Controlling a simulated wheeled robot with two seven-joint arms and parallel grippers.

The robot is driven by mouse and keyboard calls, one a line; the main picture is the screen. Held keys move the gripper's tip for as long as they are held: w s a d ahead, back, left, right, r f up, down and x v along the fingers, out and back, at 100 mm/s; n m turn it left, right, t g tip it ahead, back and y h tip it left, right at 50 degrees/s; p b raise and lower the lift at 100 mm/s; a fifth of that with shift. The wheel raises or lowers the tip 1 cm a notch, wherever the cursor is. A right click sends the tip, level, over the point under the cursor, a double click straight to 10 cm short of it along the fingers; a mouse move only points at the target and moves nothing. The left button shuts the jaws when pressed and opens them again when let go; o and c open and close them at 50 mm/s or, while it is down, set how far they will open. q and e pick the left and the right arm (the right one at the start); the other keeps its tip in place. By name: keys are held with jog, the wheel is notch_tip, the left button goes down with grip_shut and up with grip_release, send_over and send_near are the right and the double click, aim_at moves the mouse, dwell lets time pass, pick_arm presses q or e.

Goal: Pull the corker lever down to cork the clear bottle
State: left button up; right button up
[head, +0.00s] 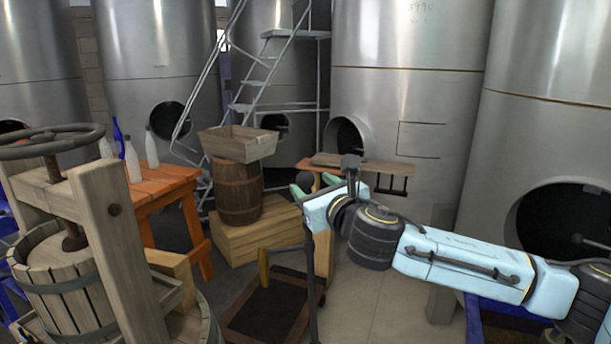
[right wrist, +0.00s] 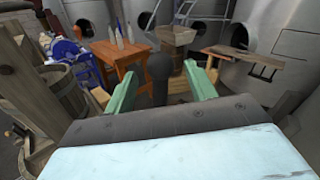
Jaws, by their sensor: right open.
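My right gripper (head: 313,184) is open, with its two green fingers spread apart. A dark lever with a round knob (head: 305,181) stands between the fingers; its thin shaft runs down to the picture's lower edge. In the right wrist view the knob (right wrist: 160,67) also shows between the fingers, with gaps on both sides. I cannot make out the corker's body or a bottle in it. Pale bottles (head: 132,162) and a blue bottle (head: 118,140) stand on an orange table (head: 165,183); I cannot tell whether one is the clear bottle. My left gripper is not in view.
A wooden press (head: 112,235) fills the left foreground. A barrel (head: 239,193) with a wooden crate (head: 238,145) on top stands on a wooden box (head: 240,242). A bench with boards (head: 385,166) is behind my right gripper. Steel tanks (head: 410,90) and a metal stair (head: 267,80) line the back.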

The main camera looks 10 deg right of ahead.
aim_at(309, 182)
jog(key=shift+p+x, duration=0.3)
jog(key=shift+x, duration=1.9)
jog(key=shift+c, duration=0.4)
grip_shut()
jog(key=shift+a, duration=0.1)
